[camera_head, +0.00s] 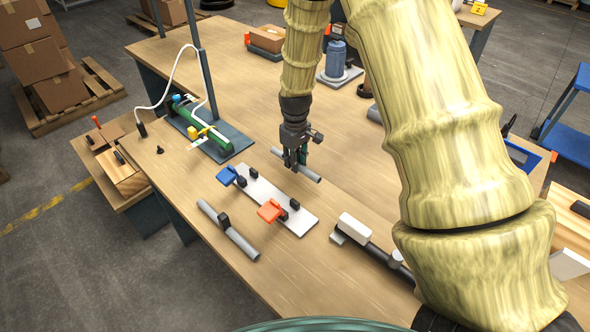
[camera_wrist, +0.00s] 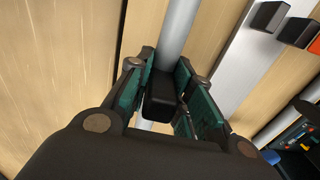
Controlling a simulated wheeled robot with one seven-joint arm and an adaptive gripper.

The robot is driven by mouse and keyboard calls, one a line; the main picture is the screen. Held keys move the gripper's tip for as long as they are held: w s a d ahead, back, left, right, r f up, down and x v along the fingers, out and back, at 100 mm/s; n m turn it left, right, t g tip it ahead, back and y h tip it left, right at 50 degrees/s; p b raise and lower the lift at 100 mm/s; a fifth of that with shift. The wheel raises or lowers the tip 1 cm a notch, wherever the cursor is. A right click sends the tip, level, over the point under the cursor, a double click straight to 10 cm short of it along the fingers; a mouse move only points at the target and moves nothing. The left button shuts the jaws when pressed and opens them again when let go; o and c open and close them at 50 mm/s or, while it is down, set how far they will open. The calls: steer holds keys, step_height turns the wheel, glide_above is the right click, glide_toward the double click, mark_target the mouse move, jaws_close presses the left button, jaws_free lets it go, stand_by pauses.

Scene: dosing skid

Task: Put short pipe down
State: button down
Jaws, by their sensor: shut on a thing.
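The short grey pipe (camera_head: 312,177) is in the jaws of my gripper (camera_head: 298,160), just behind the white fixture plate in the head view. In the wrist view the pipe (camera_wrist: 180,30) runs up from between the green-padded fingers of my gripper (camera_wrist: 163,97). A black block (camera_wrist: 160,95) on the pipe sits between the fingers, which are shut on it. The pipe is close to the table; I cannot tell whether it touches the wood. My fingers hide the middle of the pipe.
The white plate (camera_head: 266,202) carries a blue clamp (camera_head: 227,175) and an orange clamp (camera_head: 270,210). A longer grey pipe (camera_head: 240,241) with a black block lies in front of it. A green device (camera_head: 207,133) stands left, a white-topped tool (camera_head: 356,228) right. Bare wood lies behind my gripper.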

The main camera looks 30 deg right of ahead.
mark_target(295, 176)
steer(key=shift+s+f, duration=0.15)
steer(key=shift+f, duration=0.15)
steer(key=shift+f+p, duration=0.55)
steer(key=shift+f, duration=1.1)
steer(key=shift+f, duration=0.15)
steer(key=c, duration=1.3)
jaws_free()
steer(key=shift+r, duration=0.2)
steer(key=shift+r+b, duration=1.65)
steer(key=shift+r, duration=4.3)
